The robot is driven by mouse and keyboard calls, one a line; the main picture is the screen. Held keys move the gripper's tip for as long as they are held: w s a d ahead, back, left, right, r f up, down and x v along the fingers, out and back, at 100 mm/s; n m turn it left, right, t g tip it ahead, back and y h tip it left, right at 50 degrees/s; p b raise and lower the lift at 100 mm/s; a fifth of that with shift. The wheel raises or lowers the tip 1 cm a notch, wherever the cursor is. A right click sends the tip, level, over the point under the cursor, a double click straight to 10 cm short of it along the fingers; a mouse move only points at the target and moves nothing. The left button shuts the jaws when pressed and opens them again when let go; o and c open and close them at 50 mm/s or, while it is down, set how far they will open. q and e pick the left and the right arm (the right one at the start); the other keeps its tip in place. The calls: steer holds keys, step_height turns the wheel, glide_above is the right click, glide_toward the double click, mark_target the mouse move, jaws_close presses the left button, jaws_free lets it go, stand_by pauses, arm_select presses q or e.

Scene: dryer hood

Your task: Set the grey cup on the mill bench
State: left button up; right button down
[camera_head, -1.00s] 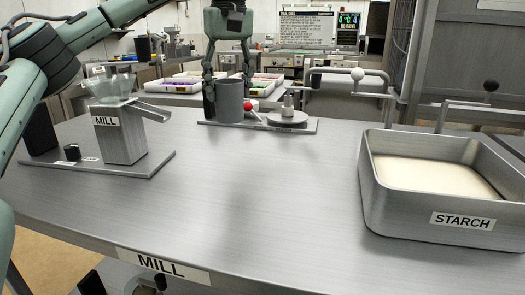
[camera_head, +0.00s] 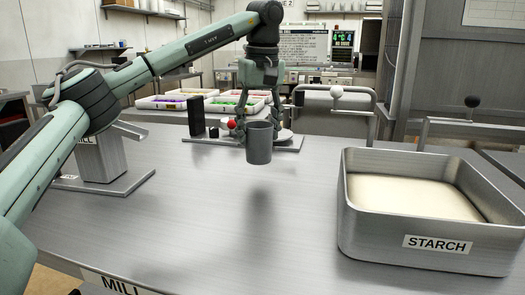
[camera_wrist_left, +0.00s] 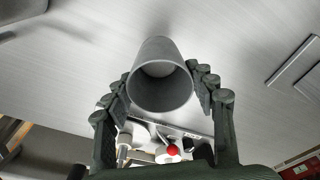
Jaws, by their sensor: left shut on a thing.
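The grey cup (camera_head: 259,146) is upright in the middle of the head view, above the metal mill bench (camera_head: 200,225), with a dark shadow on the bench below it. My left gripper (camera_head: 255,124) is behind the cup and shut on it. In the left wrist view the cup (camera_wrist_left: 160,85) sits between the two fingers (camera_wrist_left: 161,88), its opening showing. The bench carries a MILL label (camera_head: 112,284) on its front edge. My right gripper is not in view.
The starch tub (camera_head: 438,243) stands at the right. The mill (camera_head: 102,160) stands on a plate at the left, partly behind my arm. A back plate (camera_head: 292,145) holds a black block (camera_head: 196,117) and a red ball (camera_head: 232,124). The bench's middle is clear.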

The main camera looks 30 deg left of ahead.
mark_target(264, 150)
arm_select(q)
steer(key=shift+w+d+f, duration=0.25)
steer(key=shift+d+f, duration=0.15)
steer(key=shift+d, duration=0.15)
step_height(264, 150, down, 4)
steer(key=shift+r, duration=0.1)
steer(key=shift+f, duration=0.2)
steer(key=o, duration=1.1)
steer(key=shift+o, duration=0.5)
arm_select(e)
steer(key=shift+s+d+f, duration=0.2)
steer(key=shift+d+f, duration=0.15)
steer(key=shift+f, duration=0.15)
